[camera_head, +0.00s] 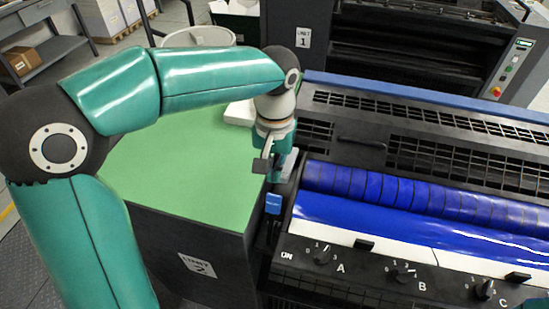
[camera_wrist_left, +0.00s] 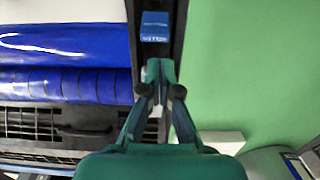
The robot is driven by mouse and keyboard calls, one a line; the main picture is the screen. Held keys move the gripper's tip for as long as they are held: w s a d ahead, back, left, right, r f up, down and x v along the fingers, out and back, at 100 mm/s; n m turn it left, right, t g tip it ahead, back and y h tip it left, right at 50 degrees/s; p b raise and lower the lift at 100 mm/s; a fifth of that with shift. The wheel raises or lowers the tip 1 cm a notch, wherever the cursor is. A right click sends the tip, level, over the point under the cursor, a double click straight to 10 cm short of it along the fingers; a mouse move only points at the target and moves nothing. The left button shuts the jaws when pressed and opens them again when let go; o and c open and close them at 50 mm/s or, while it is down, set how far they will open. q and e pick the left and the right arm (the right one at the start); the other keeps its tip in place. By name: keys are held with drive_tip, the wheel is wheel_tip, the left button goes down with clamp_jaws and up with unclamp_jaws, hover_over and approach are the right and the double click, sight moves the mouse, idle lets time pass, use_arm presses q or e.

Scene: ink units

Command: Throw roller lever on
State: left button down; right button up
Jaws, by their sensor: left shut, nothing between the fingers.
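The roller lever has a blue handle (camera_head: 273,203) and stands in a dark slot between the green-topped cabinet and the blue rollers. In the left wrist view the blue handle (camera_wrist_left: 155,27) shows at the top, with small unreadable lettering on it. My left gripper (camera_head: 270,172) is just beyond the handle, on the side away from the ON label (camera_head: 287,256). In the left wrist view my left gripper (camera_wrist_left: 160,72) is shut and empty, its fingertips a short gap from the handle. The lever's lower part is hidden. My right gripper is not in view.
The green cabinet top (camera_head: 180,170) lies left of the slot and is mostly bare. Blue rollers (camera_head: 400,192) and a blue ink surface (camera_head: 400,225) lie to the right. Dials A (camera_head: 323,256), B (camera_head: 404,272) and C (camera_head: 484,290) sit on the front panel.

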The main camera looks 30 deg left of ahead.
use_arm(q)
wheel_tip(320, 180, down, 5)
drive_tip(key=shift+s+r, duration=0.1)
drive_tip(key=shift+s, duration=0.05)
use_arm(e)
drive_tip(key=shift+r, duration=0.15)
use_arm(q)
drive_tip(key=shift+d, duration=0.15)
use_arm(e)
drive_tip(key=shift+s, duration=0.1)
